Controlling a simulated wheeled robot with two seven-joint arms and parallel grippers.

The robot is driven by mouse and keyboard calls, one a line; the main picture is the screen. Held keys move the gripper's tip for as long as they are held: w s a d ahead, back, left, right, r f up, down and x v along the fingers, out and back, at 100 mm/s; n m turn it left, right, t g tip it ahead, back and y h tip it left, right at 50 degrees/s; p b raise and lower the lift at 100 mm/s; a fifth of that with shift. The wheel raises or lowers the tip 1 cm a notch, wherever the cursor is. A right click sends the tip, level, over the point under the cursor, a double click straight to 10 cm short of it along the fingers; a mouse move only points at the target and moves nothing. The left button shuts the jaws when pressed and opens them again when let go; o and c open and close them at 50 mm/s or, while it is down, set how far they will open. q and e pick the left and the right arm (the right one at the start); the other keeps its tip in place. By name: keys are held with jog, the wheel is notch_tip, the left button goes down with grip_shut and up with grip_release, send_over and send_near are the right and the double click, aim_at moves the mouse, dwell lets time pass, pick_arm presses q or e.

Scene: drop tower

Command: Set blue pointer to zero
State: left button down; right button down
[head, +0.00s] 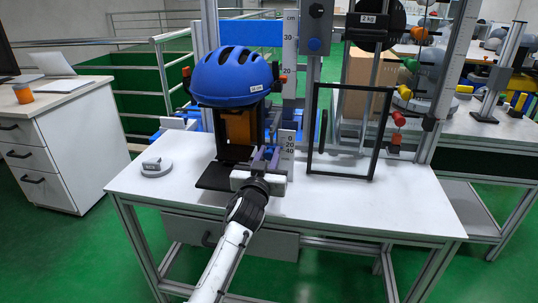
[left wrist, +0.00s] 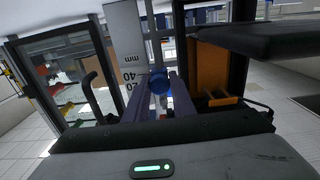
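The short scale (head: 287,150), marked 0, 20 and 40, stands behind my left gripper (head: 265,158) on the table. It also shows in the left wrist view (left wrist: 130,60), marked in mm. There, a round blue knob (left wrist: 158,82), which seems to belong to the blue pointer, sits at the fingertips of my left gripper (left wrist: 160,95). The two fingers are a little apart, one on each side of the knob. I cannot tell whether they touch it. The pointer's tip and its exact reading are hidden. My right gripper is not in view.
A blue helmet (head: 232,75) sits on the tower just left of the gripper. A grey disc weight (head: 156,167) lies at left. The table front (head: 340,205) is clear.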

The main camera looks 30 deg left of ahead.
aim_at(269, 151)
pick_arm(q)
jog(key=shift+r+p, duration=1.35)
jog(key=shift+r, duration=0.5)
jog(key=shift+f, duration=0.1)
jog(key=c, duration=1.5)
grip_release()
